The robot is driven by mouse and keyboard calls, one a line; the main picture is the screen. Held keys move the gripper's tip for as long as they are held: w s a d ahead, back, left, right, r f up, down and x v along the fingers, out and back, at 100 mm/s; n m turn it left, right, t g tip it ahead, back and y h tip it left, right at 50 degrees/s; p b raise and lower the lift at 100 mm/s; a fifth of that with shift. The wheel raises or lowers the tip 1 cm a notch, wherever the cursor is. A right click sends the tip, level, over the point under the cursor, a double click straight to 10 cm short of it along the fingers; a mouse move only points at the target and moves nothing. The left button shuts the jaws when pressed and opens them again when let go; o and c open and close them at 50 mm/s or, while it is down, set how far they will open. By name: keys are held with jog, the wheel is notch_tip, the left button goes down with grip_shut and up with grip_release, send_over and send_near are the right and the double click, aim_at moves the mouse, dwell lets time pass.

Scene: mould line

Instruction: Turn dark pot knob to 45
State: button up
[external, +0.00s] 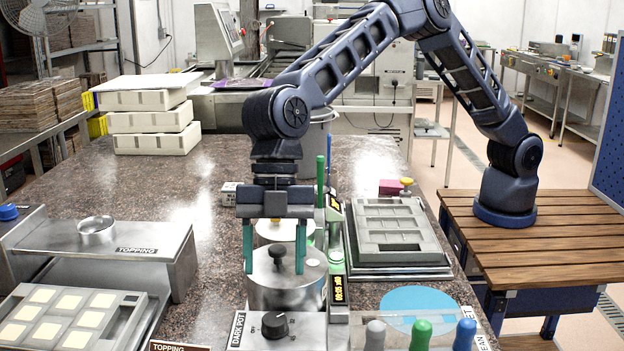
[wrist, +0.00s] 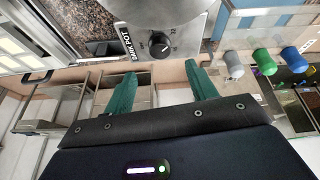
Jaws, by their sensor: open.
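The dark pot knob (external: 275,325) is a black dial on a pale metal panel at the front, beside a DARK POT label (external: 238,329). Its exact setting is too small to read. Behind it stands a steel pot (external: 288,292) with a black lid handle (external: 278,252). My gripper (external: 274,270) points down with its two green fingers apart and empty, around the lid area in the external view. In the wrist view, the knob (wrist: 159,44) lies beyond the gap between the fingertips (wrist: 161,76), with nothing between them. Whether the fingers touch the pot cannot be told.
A yellow-digit display (external: 338,290) and an upright green handle (external: 320,180) stand right of the pot. Grey, green and blue handles (external: 421,334) stand at front right. A grey mould (external: 396,232) sits behind. The TOPPING stand (external: 105,245) is at left.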

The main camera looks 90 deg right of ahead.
aim_at(274, 318)
jog(key=x, duration=0.8)
jog(key=c, duration=1)
